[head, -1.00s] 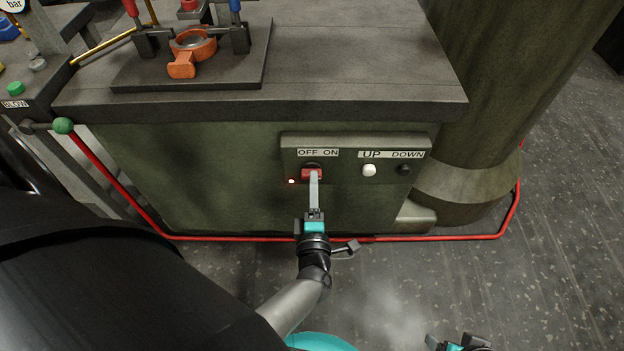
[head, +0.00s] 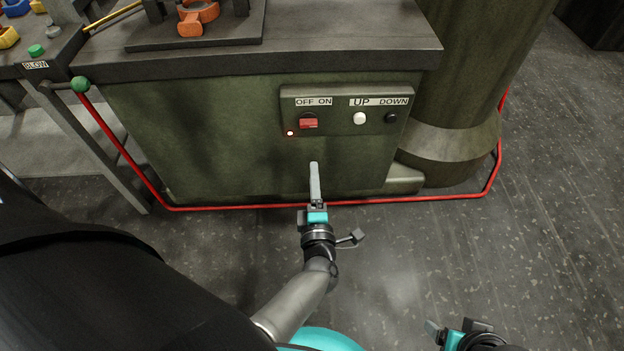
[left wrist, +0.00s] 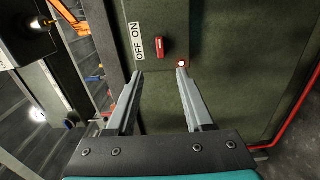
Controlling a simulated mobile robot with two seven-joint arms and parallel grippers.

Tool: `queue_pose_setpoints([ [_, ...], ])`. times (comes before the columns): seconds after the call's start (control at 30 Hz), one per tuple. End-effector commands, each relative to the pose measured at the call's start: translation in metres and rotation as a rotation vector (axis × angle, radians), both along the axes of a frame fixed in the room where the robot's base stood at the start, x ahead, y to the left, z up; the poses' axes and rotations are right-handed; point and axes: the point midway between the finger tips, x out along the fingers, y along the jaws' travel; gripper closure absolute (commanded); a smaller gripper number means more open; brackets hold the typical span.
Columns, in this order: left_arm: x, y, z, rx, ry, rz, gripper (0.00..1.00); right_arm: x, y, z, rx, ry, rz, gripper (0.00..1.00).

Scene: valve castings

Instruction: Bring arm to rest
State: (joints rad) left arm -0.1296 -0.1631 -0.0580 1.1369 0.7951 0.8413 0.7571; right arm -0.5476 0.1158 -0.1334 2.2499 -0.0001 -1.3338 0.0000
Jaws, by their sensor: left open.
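My left gripper (head: 314,168) is in front of the green cabinet, below its switch panel and apart from it. In the left wrist view its two fingers (left wrist: 159,75) are spread with nothing between them. The red OFF/ON switch (head: 308,122) sits on the panel, with a small lit lamp (head: 290,133) at its lower left. The switch also shows beyond the fingertips in the left wrist view (left wrist: 165,47). My right gripper (head: 452,330) shows partly at the bottom edge of the head view; its jaw opening is unclear.
The panel (head: 340,95) also has a white UP button (head: 359,118) and a black DOWN button (head: 391,117). A red rail (head: 400,199) runs low around the cabinet. An orange casting (head: 198,14) is on the worktop.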

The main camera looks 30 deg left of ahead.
Motion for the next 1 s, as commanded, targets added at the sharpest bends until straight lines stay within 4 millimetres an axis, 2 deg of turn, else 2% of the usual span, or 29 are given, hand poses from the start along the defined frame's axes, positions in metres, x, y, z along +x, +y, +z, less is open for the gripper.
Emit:
queue_pose_setpoints([
  [0.5, 0.000, 0.000, 0.000, 0.000, 0.000, -0.001, 0.47, 0.006, 0.001, 0.002, 0.001, -0.011, 0.003, 0.26],
  [0.63, 0.004, -0.005, 0.002, 0.021, 0.020, -0.046, 0.47, 0.005, 0.002, 0.001, 0.002, -0.008, 0.004, 0.26],
  [0.83, 0.020, -0.035, 0.007, 0.152, 0.144, -0.288, 0.47, 0.004, 0.002, 0.001, 0.003, -0.008, 0.002, 0.26],
  [1.0, 0.018, -0.068, 0.008, 0.336, 0.293, -0.538, 0.47, 0.004, 0.001, 0.001, 0.002, -0.008, 0.002, 0.26],
])
